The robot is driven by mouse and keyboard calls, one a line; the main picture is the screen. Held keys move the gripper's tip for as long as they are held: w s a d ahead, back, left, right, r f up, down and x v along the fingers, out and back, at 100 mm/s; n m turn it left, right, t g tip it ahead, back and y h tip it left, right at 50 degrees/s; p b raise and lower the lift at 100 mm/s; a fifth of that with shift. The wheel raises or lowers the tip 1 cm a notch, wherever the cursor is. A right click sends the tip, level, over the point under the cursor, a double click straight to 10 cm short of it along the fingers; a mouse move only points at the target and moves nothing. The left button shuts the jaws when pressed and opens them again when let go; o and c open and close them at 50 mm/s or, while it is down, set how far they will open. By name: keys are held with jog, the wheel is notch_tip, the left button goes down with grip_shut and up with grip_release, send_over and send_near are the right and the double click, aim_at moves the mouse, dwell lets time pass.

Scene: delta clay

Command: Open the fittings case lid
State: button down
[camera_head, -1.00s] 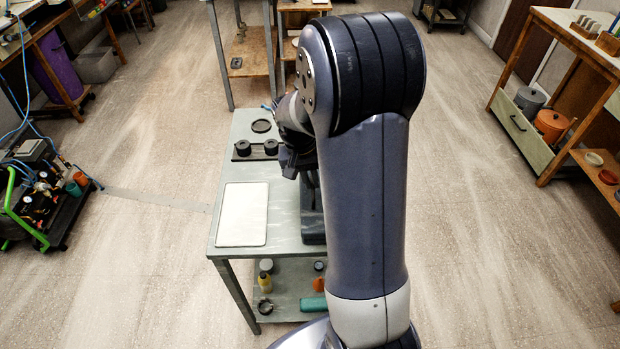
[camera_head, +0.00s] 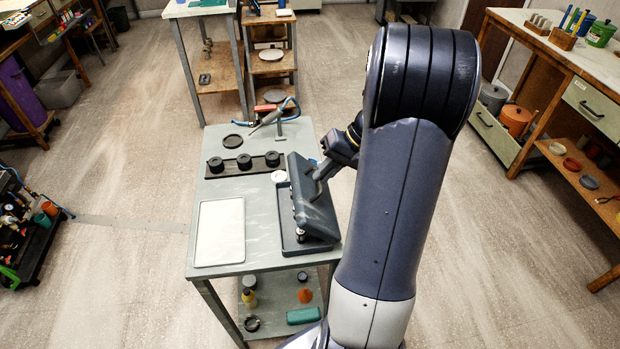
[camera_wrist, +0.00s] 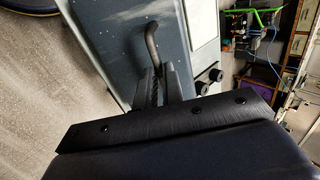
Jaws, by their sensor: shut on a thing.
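The fittings case (camera_head: 284,220) is a dark grey box on the grey worktable, at its right side. Its lid (camera_head: 318,222) is raised and tilted, with its free edge up off the base on the left, and part of the inside shows. My gripper (camera_head: 320,179) is at the lid's upper face, shut on the lid's handle. In the wrist view, my gripper (camera_wrist: 160,88) has its fingers around the bent grey handle (camera_wrist: 152,45) on the blue-grey lid (camera_wrist: 116,50).
A white tray (camera_head: 220,232) lies left of the case. A black rack with several dark round parts (camera_head: 244,161) and a black disc (camera_head: 232,141) stand behind it. A tool with a blue hose (camera_head: 268,121) is at the table's back.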

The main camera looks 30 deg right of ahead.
jog(key=s+d+f+t+y+b, duration=0.1)
jog(key=s+d+f+y+b, duration=0.1)
jog(key=d, duration=0.7)
jog(key=shift+s+f+y+b, duration=0.4)
jog(key=shift+s+f+b, duration=0.25)
jog(key=shift+s+f, duration=0.35)
jog(key=shift+r, duration=0.1)
jog(key=c, duration=1.7)
grip_release()
jog(key=shift+w+a, duration=0.1)
jog(key=shift+w, duration=0.05)
jog(key=shift+c, duration=0.2)
jog(key=shift+o, duration=1.1)
jog(key=shift+r, duration=0.15)
